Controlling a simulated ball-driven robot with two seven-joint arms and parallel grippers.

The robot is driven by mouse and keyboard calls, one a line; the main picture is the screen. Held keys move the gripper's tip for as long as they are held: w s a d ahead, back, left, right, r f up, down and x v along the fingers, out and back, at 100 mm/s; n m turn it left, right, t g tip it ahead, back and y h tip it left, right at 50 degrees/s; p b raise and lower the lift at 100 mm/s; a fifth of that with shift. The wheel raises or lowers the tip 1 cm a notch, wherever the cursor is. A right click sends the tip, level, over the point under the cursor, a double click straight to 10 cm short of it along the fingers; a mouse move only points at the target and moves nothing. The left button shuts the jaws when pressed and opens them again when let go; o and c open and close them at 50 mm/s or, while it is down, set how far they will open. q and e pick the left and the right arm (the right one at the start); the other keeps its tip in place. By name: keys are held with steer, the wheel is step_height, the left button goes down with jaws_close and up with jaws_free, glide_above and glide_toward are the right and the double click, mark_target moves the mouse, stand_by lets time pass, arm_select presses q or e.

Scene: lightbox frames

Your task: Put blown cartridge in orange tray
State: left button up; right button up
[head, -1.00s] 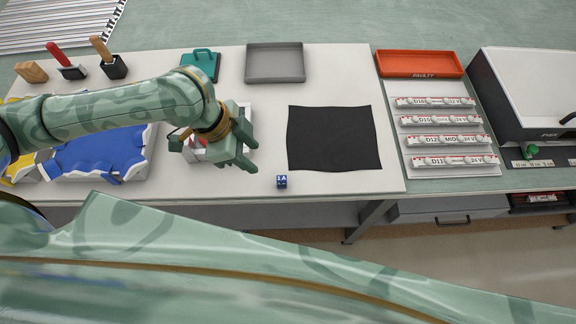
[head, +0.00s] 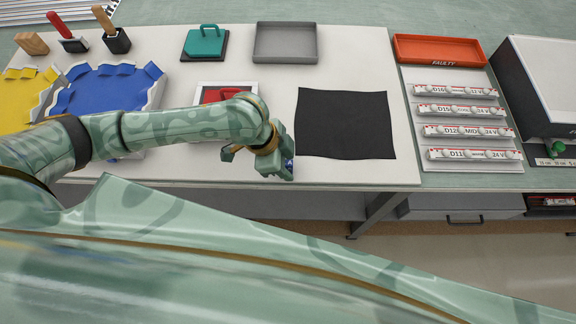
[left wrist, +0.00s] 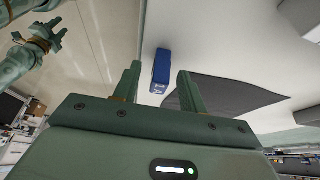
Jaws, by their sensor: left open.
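The small blue cartridge (head: 290,164) lies near the front edge of the white table, left of the black cloth. In the head view my left gripper (head: 284,170) partly hides it. In the left wrist view the cartridge (left wrist: 160,71) shows between and just beyond the fingertips of my open left gripper (left wrist: 159,73), with a gap on both sides. The orange tray (head: 441,61), marked FAULTY, stands at the back right and looks empty. My right gripper (left wrist: 42,38) shows small at the upper left of the left wrist view; its opening is unclear.
A black cloth (head: 344,124) lies right of the cartridge. A panel (head: 461,167) with several labelled white modules stands in front of the orange tray. A grey tray (head: 285,43), a teal-handled block (head: 208,43) and a red item (head: 222,93) stand behind my left arm.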

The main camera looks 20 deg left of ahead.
arm_select(q)
steer(key=shift+w+d+f, duration=0.1)
steer(key=shift+d+f, duration=0.1)
steer(key=shift+f, duration=0.3)
jaws_close()
steer(key=shift+r, duration=0.2)
